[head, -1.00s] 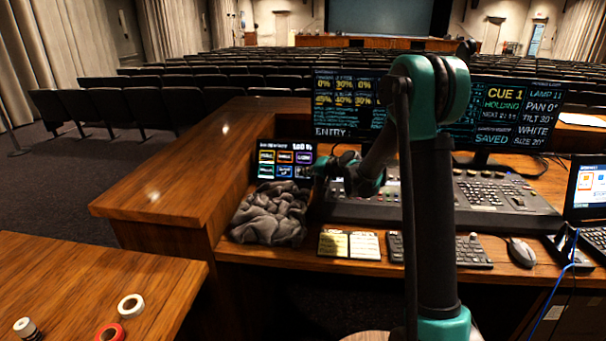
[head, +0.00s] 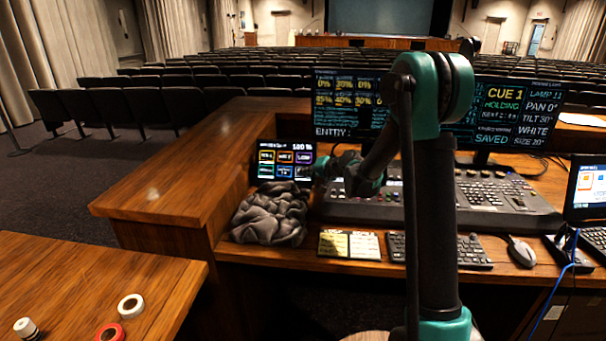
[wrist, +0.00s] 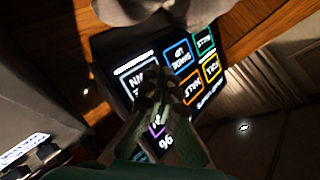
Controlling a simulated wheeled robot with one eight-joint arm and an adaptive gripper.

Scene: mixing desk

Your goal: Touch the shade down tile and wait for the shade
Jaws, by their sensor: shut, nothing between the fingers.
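In the wrist view the panel is turned over, and a white-framed tile (wrist: 139,86), partly covered, has lettering that seems to end the word DOWN. The blue tile (wrist: 180,57) beside it seems to read SHADE UP. My gripper (wrist: 164,84) is shut and empty, in front of the panel between the white, blue and orange tiles. In the head view my gripper (head: 322,166) is at the panel's right edge. I cannot tell whether it touches the glass.
A crumpled grey cloth (head: 271,213) lies just before the panel. The lighting console (head: 480,200) and monitors (head: 515,110) stand to the right. A raised wooden ledge (head: 170,180) bounds the left. Yellow and white note pads (head: 349,244) lie in front.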

